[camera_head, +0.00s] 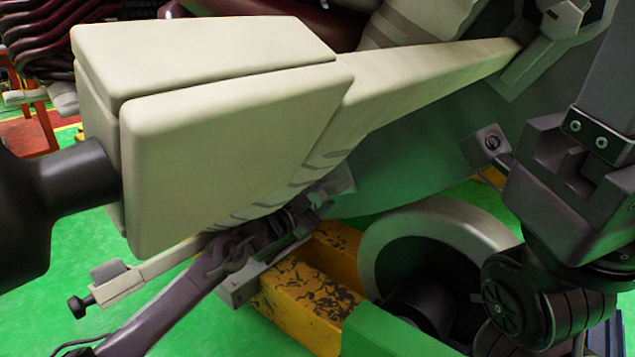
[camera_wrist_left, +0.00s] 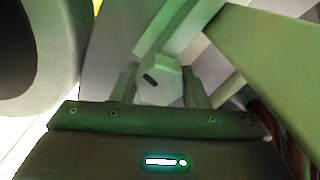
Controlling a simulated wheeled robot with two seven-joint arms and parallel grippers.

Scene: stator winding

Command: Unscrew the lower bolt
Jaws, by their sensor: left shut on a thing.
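In the left wrist view a pale hexagonal bolt head (camera_wrist_left: 160,80) with a small dark slot faces the camera. My left gripper (camera_wrist_left: 161,90) has one finger on each side of it and is shut on it, with the gripper body filling the lower part. In the camera_head view a similar pale faceted head with a dark slot (camera_head: 560,17) shows at the top right. A dark grey gripper body of mine stands below it at the right edge. How far the bolt sits in its seat is hidden. My right gripper is not in view.
A large cream padded block (camera_head: 235,150) fills the upper left. A pale ring with a dark opening (camera_head: 395,232) lies left of my dark arm joints. A worn yellow beam (camera_head: 300,300) stands on the green floor. A small grey block (camera_head: 488,146) sits near the green panel.

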